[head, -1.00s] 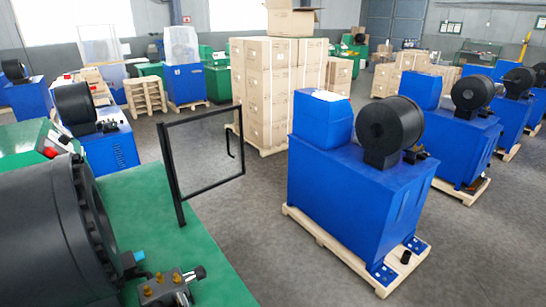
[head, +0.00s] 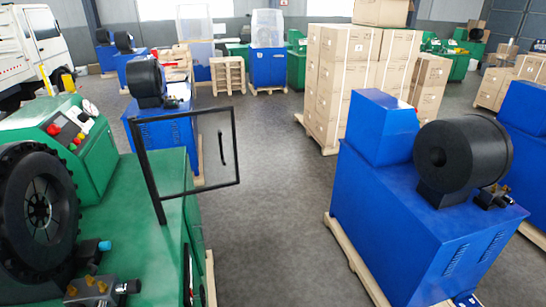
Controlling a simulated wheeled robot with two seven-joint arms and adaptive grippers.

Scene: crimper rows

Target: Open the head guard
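The head guard (head: 189,111) is a clear panel in a thin black frame. It stands upright on a black post (head: 151,183) at the right part of the green crimper (head: 165,225). The panel reaches out to the right, past the machine's edge, and a black handle (head: 222,148) shows near its free side. The crimper's round black head (head: 40,208) is at the left, apart from the panel. Neither of my grippers is in view.
A blue crimper (head: 415,215) on a pallet stands at the right. A smaller blue machine (head: 170,137) stands behind the guard. Stacked cartons (head: 340,85) are at the back. Bare grey floor (head: 270,200) lies between the green and blue crimpers.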

